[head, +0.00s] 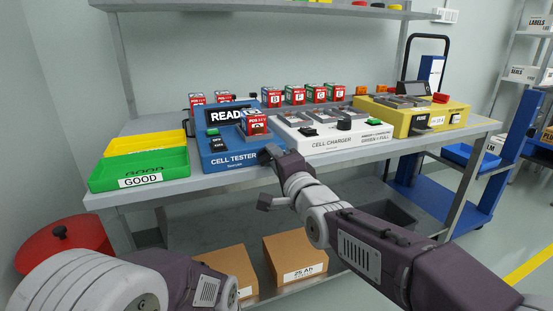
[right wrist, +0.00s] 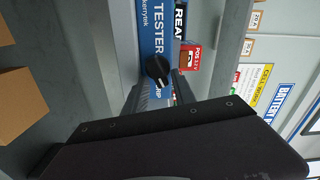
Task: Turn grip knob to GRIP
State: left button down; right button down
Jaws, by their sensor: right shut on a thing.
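The black grip knob (right wrist: 157,68) sits on the front of the blue cell tester (head: 222,140), which stands on the workbench. In the right wrist view the knob lies between the fingers of my right gripper (right wrist: 157,84), and a white mark shows near its lower edge. Lettering beside it is partly hidden; only the end, like "IP", reads. In the head view my right gripper (head: 272,156) is at the tester's lower right front corner and covers the knob. It is shut on the knob. The left arm enters at the lower left; its fingers are not visible.
A white cell charger (head: 335,143) stands right beside the tester, with a yellow machine (head: 415,118) further right. Green (head: 140,172) and yellow (head: 144,142) bins are at left. A red cell (head: 256,124) sits on the tester. Cardboard boxes (head: 296,258) are below.

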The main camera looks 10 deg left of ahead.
jog(key=shift+s+a+f, duration=0.15)
jog(key=shift+a+f, duration=0.1)
jog(key=shift+f, duration=0.1)
jog(key=c, duration=1.4)
grip_release()
jog(key=shift+d, duration=0.1)
jog(key=v, duration=0.1)
jog(key=b+v, duration=0.2)
jog(key=shift+s+r, duration=0.25)
jog(key=b, duration=0.3)
send_near(272, 159)
jog(key=shift+s+d, duration=0.15)
jog(key=shift+d, duration=0.3)
